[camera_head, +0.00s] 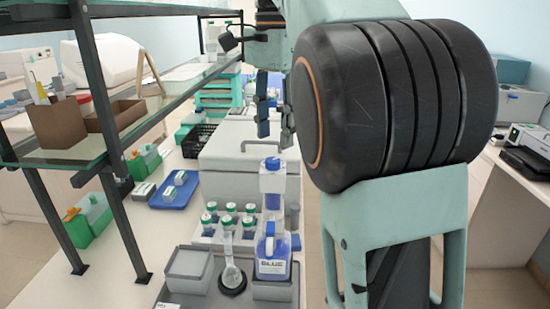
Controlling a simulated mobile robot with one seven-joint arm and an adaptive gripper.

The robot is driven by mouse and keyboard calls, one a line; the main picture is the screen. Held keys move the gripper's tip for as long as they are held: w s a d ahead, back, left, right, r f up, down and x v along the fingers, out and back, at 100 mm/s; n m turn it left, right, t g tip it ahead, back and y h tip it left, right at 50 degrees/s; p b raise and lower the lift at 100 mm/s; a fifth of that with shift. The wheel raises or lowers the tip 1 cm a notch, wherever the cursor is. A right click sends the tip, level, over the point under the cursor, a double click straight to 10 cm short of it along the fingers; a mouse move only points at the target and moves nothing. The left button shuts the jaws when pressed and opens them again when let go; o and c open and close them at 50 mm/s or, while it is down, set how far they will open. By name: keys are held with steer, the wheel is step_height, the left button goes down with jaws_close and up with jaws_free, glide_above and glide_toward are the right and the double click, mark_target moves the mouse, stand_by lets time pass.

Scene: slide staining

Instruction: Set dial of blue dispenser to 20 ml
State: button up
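The blue dispenser (272,247) stands upright at the front middle of the bench, on a grey tray. It has a clear body with blue contents, a label reading BLUE, and a white and blue pump top (272,182). Its dial and any scale marks are too small to read. My gripper (274,118) hangs above the dispenser in the picture, with its dark fingers pointing down. The fingers look apart with nothing between them, and they do not touch the dispenser. My arm's large dark joint covers the area to the right.
A flask (232,273) on a dark round base stands left of the dispenser, by a grey open container (188,270). Several green-capped bottles (229,222) stand behind. A glass shelf (60,150) with dark posts edges the left. A grey box-like device (243,160) stands farther back.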

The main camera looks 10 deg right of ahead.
mark_target(275, 159)
step_height(275, 159, down, 5)
steer(key=shift+f+b, duration=0.1)
steer(key=shift+b, duration=0.3)
steer(key=shift+c, duration=0.6)
jaws_close()
